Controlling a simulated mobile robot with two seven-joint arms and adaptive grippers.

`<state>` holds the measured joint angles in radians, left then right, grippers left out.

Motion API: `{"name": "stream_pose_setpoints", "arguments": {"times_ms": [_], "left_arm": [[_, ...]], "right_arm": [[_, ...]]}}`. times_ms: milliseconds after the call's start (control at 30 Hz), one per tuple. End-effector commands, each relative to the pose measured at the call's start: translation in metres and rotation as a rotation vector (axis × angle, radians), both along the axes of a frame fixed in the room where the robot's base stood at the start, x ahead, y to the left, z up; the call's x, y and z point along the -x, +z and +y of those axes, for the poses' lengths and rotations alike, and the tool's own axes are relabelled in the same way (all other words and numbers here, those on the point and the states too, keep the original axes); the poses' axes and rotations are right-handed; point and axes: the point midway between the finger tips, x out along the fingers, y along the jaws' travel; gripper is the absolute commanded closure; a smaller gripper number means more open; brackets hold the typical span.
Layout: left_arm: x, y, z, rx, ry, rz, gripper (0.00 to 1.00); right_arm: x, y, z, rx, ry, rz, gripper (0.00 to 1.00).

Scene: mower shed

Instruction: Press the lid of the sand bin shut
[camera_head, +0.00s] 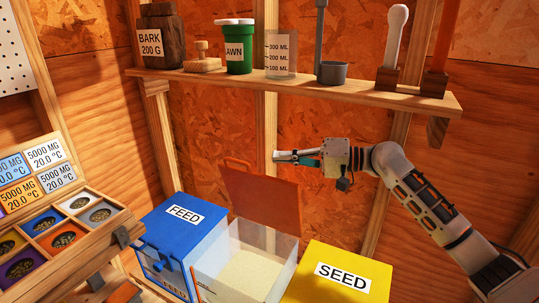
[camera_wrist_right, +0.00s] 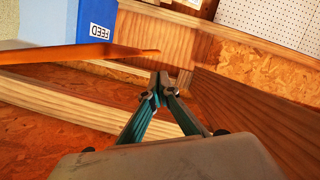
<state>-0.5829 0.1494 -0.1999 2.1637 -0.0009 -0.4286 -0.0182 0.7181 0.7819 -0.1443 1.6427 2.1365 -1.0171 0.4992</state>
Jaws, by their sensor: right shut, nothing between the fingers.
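The sand bin (camera_head: 233,247) is the clear-walled middle bin with pale sand in it. In the right wrist view the lid (camera_wrist_right: 95,53) shows nearly edge-on. My right gripper (camera_head: 277,156) is shut and empty, just above and behind the lid's top edge, near the back wall. Its closed fingertips also show in the right wrist view (camera_wrist_right: 160,82), apart from the lid. My left gripper is not in view.
The blue FEED bin (camera_head: 182,237) stands left of the sand bin, the yellow SEED bin (camera_head: 337,277) right. A wooden shelf (camera_head: 300,86) with jars and tools runs above my right gripper. A tiered seed tray (camera_head: 110,236) stands at left. Space above the sand is clear.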

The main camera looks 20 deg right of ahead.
Motion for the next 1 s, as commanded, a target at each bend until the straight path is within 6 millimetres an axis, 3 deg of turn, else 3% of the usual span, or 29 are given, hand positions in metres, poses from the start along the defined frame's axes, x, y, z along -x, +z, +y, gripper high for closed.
{"name": "stream_pose_setpoints", "arguments": {"times_ms": [433, 1000], "left_arm": [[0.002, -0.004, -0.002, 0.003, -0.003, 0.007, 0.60], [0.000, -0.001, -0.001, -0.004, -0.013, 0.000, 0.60]], "right_arm": [[-0.046, -0.008, 0.057, -0.003, 0.002, 0.000, 1.00], [-0.054, -0.010, 0.067, 0.001, 0.001, 0.000, 1.00]]}}
